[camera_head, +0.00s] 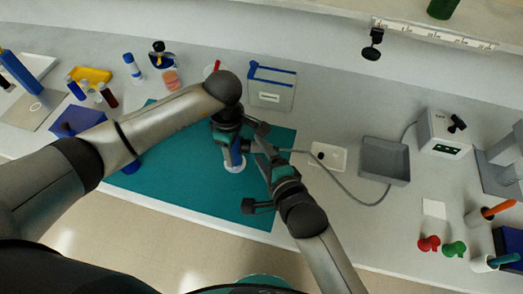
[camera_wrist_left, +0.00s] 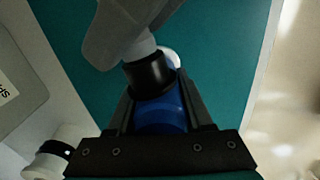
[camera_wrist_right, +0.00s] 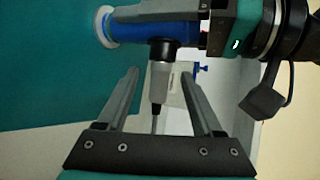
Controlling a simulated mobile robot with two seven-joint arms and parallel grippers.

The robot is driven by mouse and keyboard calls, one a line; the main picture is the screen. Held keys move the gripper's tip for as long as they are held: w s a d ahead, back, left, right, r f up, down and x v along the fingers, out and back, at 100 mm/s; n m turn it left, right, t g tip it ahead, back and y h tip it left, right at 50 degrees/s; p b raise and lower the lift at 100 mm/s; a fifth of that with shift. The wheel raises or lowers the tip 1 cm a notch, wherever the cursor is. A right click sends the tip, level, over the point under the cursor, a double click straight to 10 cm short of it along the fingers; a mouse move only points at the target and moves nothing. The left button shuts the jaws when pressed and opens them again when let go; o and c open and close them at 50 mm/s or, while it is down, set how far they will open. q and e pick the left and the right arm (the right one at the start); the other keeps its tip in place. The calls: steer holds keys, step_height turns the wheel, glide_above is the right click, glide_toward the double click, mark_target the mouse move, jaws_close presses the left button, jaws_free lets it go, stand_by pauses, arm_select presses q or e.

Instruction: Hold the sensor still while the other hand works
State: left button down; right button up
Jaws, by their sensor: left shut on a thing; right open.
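The sensor, a blue cylinder with a white end (camera_head: 235,164), is above the teal mat (camera_head: 185,185). My left gripper (camera_head: 232,146) is shut on its blue body (camera_wrist_left: 162,118). In the right wrist view the sensor (camera_wrist_right: 130,30) lies across the top, with a black collar on its side. A grey plug (camera_wrist_right: 160,80) with a cable meets that collar; whether it is fully seated I cannot tell. My right gripper (camera_head: 257,158) is open, its fingers on either side of the plug, apart from it in the right wrist view (camera_wrist_right: 160,88).
A cable (camera_head: 350,190) runs toward a white instrument box (camera_head: 444,133) at the right. A blue-edged white box (camera_head: 271,90) is behind. Vials and bottles crowd the left.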

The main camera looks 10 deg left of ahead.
jaws_close()
stand_by(1.1)
